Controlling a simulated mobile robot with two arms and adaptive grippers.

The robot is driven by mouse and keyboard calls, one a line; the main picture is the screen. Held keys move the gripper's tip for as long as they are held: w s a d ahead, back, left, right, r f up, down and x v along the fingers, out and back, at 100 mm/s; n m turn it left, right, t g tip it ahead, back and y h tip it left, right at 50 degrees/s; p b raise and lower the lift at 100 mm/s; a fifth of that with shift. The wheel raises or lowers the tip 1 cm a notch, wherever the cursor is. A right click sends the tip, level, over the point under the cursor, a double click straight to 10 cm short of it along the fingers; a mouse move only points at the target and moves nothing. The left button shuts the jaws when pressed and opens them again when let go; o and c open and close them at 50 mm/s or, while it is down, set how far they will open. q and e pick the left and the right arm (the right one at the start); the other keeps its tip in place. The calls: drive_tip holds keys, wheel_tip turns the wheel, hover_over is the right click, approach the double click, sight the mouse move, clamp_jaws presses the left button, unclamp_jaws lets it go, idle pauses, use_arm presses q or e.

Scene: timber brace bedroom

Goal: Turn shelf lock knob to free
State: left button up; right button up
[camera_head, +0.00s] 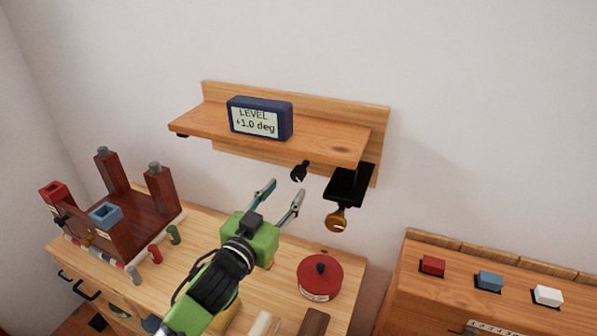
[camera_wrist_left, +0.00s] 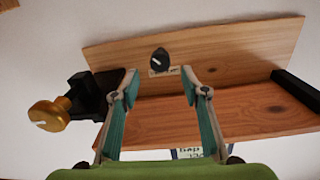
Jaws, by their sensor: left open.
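A wooden wall shelf (camera_head: 320,143) carries a blue level display (camera_head: 260,118) reading "LEVEL +1.0 deg". A small black knob (camera_head: 299,171) sits below the shelf board; in the left wrist view the black knob (camera_wrist_left: 159,60) has a white pointer line and a small label too small to read. A brass knob (camera_head: 337,221) hangs on a black bracket at the shelf's right end; it also shows in the left wrist view (camera_wrist_left: 48,114). My left gripper (camera_head: 281,196) is open and empty, below and left of the black knob, apart from it. Which knob is the lock is not readable.
Below is a wooden bench (camera_head: 205,240) with a dark wood stand (camera_head: 135,220) at left and a red round container (camera_head: 320,277) right of my left arm. A cabinet (camera_head: 450,290) with red, blue and white blocks stands at right.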

sight(296, 178)
use_arm(q)
drive_tip(key=p+x, duration=0.1)
drive_tip(key=x, duration=0.7)
drive_tip(key=shift+w+d, duration=0.1)
drive_tip(key=shift+w, duration=0.15)
drive_tip(key=shift+c, duration=0.3)
drive_tip(key=c, duration=1.1)
